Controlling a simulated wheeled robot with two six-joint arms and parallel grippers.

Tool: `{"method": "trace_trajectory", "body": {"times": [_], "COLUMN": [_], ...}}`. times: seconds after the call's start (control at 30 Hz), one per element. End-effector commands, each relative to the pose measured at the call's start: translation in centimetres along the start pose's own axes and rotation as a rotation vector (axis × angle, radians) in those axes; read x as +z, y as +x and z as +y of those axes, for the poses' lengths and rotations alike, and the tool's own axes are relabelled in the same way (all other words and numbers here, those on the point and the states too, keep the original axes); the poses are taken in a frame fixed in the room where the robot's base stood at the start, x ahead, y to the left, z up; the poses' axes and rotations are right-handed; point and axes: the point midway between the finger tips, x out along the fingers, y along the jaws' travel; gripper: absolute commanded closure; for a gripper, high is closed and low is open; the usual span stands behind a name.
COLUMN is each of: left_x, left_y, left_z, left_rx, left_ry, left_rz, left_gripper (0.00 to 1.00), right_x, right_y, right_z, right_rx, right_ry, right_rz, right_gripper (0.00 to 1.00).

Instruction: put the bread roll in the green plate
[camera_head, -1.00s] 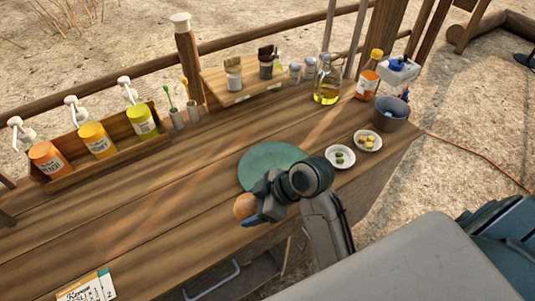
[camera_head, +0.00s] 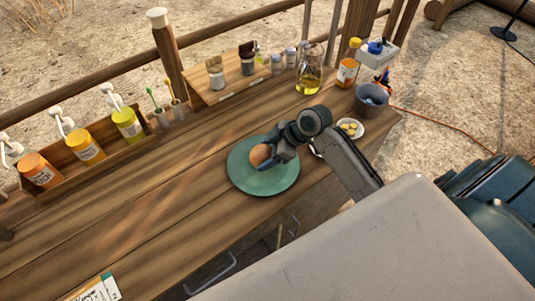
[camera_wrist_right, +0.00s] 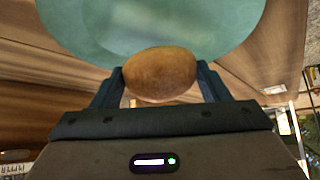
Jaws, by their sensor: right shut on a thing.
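The green plate (camera_head: 262,181) lies on the wooden table near its front edge. The bread roll (camera_head: 261,154) is brown and round. My right gripper (camera_head: 265,161) is shut on the roll and holds it over the plate in the head view. In the right wrist view the roll (camera_wrist_right: 160,74) sits between the two fingers, with the plate (camera_wrist_right: 150,22) beyond it. I cannot tell the exact gap between roll and plate. My left gripper is not in view.
A small dish with yellow pieces (camera_head: 349,129) and a grey bucket (camera_head: 371,100) stand right of the plate. Jars and an oil bottle (camera_head: 309,77) line the back. The table left of the plate is clear.

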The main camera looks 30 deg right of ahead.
Motion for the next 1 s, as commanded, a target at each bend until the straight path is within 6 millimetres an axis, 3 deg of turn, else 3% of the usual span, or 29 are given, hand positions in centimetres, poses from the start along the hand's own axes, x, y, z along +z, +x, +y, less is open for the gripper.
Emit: {"method": "trace_trajectory", "body": {"times": [0.13, 0.33, 0.73, 0.77, 0.83, 0.87, 1.0], "left_x": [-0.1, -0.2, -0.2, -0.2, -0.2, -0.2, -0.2], "left_y": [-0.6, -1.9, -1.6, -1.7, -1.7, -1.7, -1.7], "left_z": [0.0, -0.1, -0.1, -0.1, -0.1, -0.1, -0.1], "left_rx": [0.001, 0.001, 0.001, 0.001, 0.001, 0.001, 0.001], "left_ry": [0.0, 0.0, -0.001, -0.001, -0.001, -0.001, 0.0], "left_rz": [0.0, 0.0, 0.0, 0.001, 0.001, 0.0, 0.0], "left_gripper": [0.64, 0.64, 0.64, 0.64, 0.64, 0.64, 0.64], "right_x": [0.4, 2.0, 2.6, 2.6, 2.6, 2.6, 2.6], "right_y": [0.1, 2.2, 3.0, 2.9, 2.9, 2.9, 2.9], "right_z": [0.6, 0.6, 0.6, 0.6, 0.6, 0.6, 0.6], "right_rx": [-0.002, -0.002, 0.0, 0.0, 0.0, 0.0, 0.0], "right_ry": [0.002, 0.003, -0.001, -0.001, -0.001, -0.001, -0.001], "right_rz": [0.0, 0.0, 0.0, 0.0, 0.0, 0.0, 0.0], "right_gripper": [0.53, 0.53, 0.53, 0.27, 0.14, 0.09, 0.09]}}
